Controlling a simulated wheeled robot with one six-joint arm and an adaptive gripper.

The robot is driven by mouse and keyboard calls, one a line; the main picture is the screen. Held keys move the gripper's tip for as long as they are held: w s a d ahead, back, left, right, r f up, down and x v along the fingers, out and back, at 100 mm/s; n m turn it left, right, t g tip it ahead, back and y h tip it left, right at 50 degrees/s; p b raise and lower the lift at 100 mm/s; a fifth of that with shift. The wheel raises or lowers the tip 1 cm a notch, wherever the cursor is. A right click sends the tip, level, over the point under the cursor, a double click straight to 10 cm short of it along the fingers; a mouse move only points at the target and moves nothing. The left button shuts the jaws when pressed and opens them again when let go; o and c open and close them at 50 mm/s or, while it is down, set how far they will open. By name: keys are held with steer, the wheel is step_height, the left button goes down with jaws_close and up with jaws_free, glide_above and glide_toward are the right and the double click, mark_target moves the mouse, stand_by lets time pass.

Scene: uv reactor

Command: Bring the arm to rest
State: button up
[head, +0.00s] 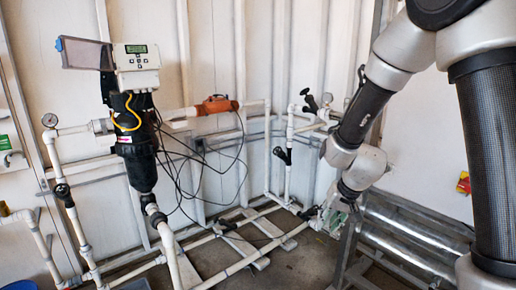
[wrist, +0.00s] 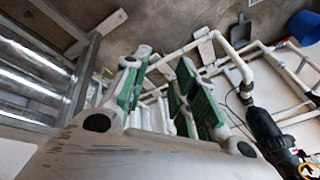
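My arm hangs down on the right side of the head view, bent at the elbow. My gripper (head: 330,219) is at its lower end, low in front of the white pipework and beside the metal rack. In the wrist view my gripper (wrist: 162,75) shows two green-padded fingers spread apart with a gap between them. Only pipes and floor in the background show through the gap. It is open and holds nothing. Whether a finger touches a pipe cannot be told.
A black filter housing (head: 135,150) with a control box (head: 136,66) stands at left. White pipes (head: 262,262) with valves run low across the floor. A rack of silver tubes (head: 415,238) is close to my gripper's right. A blue bucket (wrist: 303,26) shows in the wrist view.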

steer(key=s+d+r+n+h, duration=0.1)
steer(key=s+d+r, duration=0.6)
steer(key=s+r, duration=0.4)
steer(key=s+d+r+h, duration=0.1)
steer(key=s+d+r, duration=0.7)
steer(key=s+r, duration=0.2)
steer(key=shift+s+r+n+t, duration=0.35)
steer(key=shift+s+n+t, duration=0.05)
steer(key=shift+s, duration=0.55)
